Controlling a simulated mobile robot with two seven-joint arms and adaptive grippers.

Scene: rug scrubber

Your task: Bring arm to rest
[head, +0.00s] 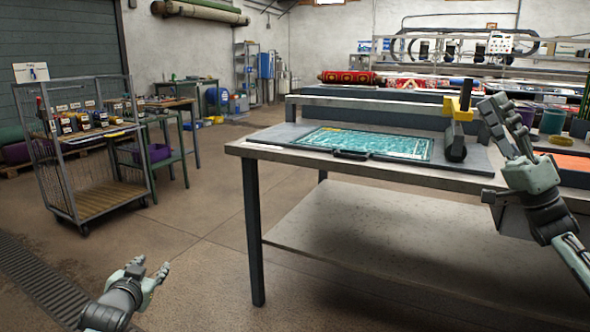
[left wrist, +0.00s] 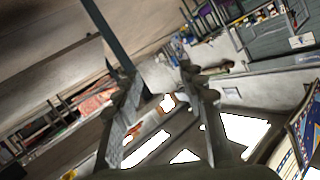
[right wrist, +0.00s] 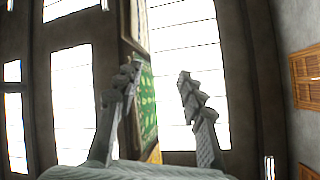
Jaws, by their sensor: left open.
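My left gripper (head: 150,269) is low at the bottom left of the head view, over the bare floor and away from the table. In the left wrist view its two fingers (left wrist: 160,84) stand apart with nothing between them. My right gripper (head: 506,112) is raised above the right part of the table (head: 262,150), fingers pointing up. In the right wrist view its fingers (right wrist: 157,80) are apart and empty. A scrubber (head: 456,135) with a yellow top stands just left of my right gripper. In the head view I cannot tell whether they touch.
A teal rug piece (head: 370,143) with a black handle at its front edge lies on the table. A wire cart (head: 92,200) with bottles stands at the left. An orange surface (head: 570,160) lies right of my right arm. The floor between cart and table is clear.

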